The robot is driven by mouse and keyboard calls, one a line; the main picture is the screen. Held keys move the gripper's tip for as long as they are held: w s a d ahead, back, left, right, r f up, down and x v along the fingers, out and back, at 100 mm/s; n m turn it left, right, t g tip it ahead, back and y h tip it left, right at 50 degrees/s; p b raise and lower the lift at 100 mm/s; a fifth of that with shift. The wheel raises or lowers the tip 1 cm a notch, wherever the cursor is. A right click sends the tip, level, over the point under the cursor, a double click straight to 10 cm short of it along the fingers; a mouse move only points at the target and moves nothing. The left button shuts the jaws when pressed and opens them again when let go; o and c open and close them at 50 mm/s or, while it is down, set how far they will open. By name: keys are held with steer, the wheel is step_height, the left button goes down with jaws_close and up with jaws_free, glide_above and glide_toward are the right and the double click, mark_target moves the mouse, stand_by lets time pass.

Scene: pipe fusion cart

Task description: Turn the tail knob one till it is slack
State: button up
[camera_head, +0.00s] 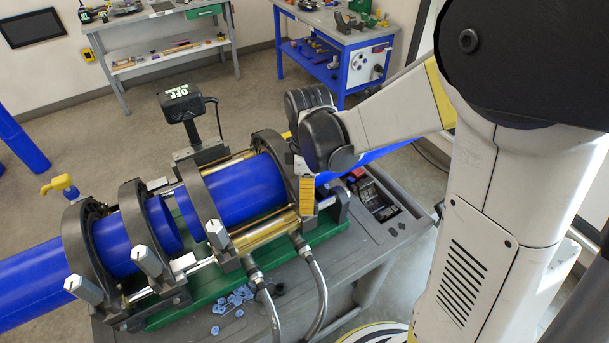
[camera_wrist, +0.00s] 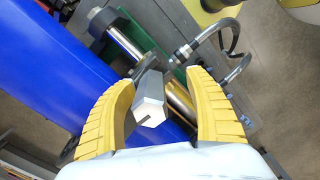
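In the wrist view a grey clamp knob with a pale hexagonal end (camera_wrist: 150,111) stands between my gripper's two yellow fingers (camera_wrist: 160,80). The fingers are open around it, with gaps showing on both sides. In the head view my gripper (camera_head: 306,195) is at the rightmost clamp ring (camera_head: 268,143), and it hides the knob there. Similar knobs show on the other rings: one at the far left (camera_head: 84,289), one on the second ring (camera_head: 148,261) and one on the third (camera_head: 219,234). The frames carry no label for tail knob one.
Blue pipe (camera_head: 245,188) runs through the clamp rings on the green-based machine. Two hoses (camera_head: 318,285) rise in front, near my gripper. Small blue chips (camera_head: 238,296) lie on the cart (camera_head: 365,248). A black box on a post (camera_head: 181,103) stands behind.

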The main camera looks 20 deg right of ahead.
steer(key=shift+o, duration=0.8)
steer(key=shift+w, duration=0.15)
steer(key=shift+w+d, duration=0.15)
steer(key=shift+d+r+p, duration=0.15)
steer(key=shift+r+p, duration=0.25)
steer(key=shift+r, duration=0.15)
steer(key=r+p, duration=0.3)
steer(key=r, duration=0.1)
steer(key=shift+w+r, duration=0.1)
steer(key=shift+w, duration=0.1)
steer(key=shift+s+r+p, duration=0.1)
steer(key=shift+r+p, duration=0.25)
steer(key=shift+r, duration=0.05)
steer(key=shift+f, duration=0.1)
